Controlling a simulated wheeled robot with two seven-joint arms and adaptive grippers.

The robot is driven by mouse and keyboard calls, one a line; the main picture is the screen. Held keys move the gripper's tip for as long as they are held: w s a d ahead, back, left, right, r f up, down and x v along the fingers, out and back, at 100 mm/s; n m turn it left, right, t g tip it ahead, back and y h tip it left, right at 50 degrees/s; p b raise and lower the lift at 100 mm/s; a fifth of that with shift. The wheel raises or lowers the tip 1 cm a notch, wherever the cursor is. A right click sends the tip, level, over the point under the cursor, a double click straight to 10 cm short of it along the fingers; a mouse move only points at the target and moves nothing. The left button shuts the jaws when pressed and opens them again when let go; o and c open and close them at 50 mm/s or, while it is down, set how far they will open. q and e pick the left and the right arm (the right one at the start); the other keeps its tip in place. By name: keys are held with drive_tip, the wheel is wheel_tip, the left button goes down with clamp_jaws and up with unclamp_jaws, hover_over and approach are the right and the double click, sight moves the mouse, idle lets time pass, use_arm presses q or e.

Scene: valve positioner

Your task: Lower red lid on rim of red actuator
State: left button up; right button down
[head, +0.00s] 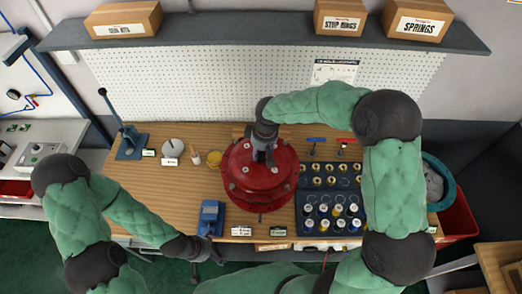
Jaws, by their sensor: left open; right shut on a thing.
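The red lid (283,164) is above the red actuator (262,202) in the middle of the bench. The lid covers most of the actuator from this angle. I cannot tell whether the lid touches the rim or hangs just above it. My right gripper (263,155) points down over the lid's middle and is shut on it; the exact grip is hard to see. My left gripper (207,254) is open and empty at the bench's front edge, below the blue vise and apart from the actuator.
A blue vise (210,218) stands at the front, left of the actuator. A dark tray (314,225) with several small parts lies to the right. A blue lever press (130,143) stands at the back left. Small cups are left of the actuator. Boxes sit on the shelf (250,40).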

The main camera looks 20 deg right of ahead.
sight(261, 160)
drive_tip(key=shift+w+f+b, duration=0.1)
drive_tip(key=shift+f+b, duration=1.35)
drive_tip(key=shift+f, duration=1.15)
drive_tip(key=shift+f, duration=0.15)
drive_tip(key=shift+f+b, duration=1.25)
drive_tip(key=shift+f, duration=0.35)
drive_tip(key=c, duration=0.8)
unclamp_jaws()
drive_tip(key=shift+o, duration=0.2)
drive_tip(key=shift+s+f, duration=0.2)
drive_tip(key=r, duration=0.8)
drive_tip(key=s+r, duration=0.1)
drive_tip(key=r, duration=0.3)
drive_tip(key=shift+d+r, duration=0.15)
drive_tip(key=shift+d, duration=0.25)
